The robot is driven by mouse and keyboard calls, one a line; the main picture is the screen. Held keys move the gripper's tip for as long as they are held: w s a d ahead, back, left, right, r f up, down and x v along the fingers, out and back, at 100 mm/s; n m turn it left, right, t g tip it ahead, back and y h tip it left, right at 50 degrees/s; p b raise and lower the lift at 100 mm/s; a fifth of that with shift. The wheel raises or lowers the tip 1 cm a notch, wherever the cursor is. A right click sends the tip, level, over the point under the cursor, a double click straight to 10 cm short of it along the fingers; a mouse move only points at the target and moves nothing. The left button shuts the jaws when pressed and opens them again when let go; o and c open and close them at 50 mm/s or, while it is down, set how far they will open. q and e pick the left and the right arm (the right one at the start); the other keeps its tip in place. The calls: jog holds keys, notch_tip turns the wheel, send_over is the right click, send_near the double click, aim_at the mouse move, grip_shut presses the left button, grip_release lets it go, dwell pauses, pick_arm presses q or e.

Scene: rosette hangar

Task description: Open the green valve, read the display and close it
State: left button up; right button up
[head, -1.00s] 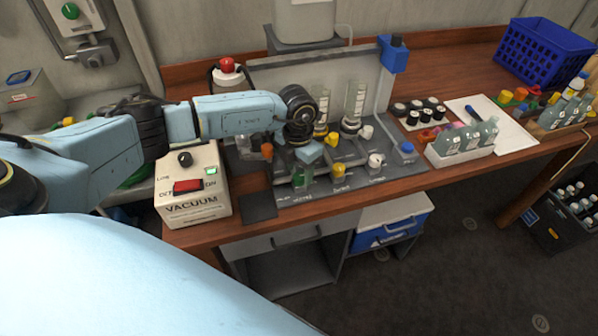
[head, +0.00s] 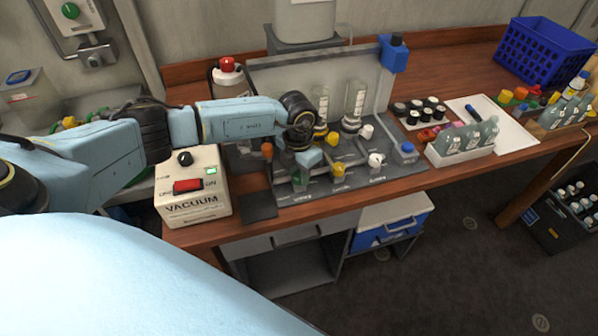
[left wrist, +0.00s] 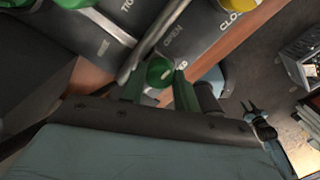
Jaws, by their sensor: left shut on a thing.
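The green valve (left wrist: 160,72) shows in the left wrist view as a round green knob between the two fingers of my left gripper (left wrist: 160,86), which is shut on it. Panel lettering near it reads OPEN, with part of another word at the top right. In the head view my left gripper (head: 301,180) reaches down to the front left of the valve panel (head: 345,187) and mostly hides the knob. A small lit green display (head: 211,170) is on the cream VACUUM box (head: 193,205); its text is too small to read.
Yellow (head: 338,170) and white (head: 376,160) valves stand right of my gripper. The VACUUM box has a red switch (head: 187,185). A bottle rack (head: 462,153) and blue crate (head: 545,52) are farther right. The floor in front is mostly clear.

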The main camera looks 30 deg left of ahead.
pick_arm(q)
jog(key=shift+m, duration=0.3)
jog(key=m+b, duration=0.2)
jog(key=m, duration=0.1)
jog(key=shift+m+b, duration=0.3)
jog(key=m+b, duration=0.2)
jog(key=m, duration=0.1)
jog(key=shift+m, duration=0.3)
jog(key=m+b, duration=0.2)
jog(key=m, duration=0.2)
jog(key=shift+m+b, duration=0.3)
jog(key=shift+b, duration=0.1)
jog(key=m+b, duration=0.2)
jog(key=m, duration=0.2)
jog(key=shift+m+b, duration=0.45)
jog(key=shift+m, duration=0.25)
jog(key=shift+r, duration=0.1)
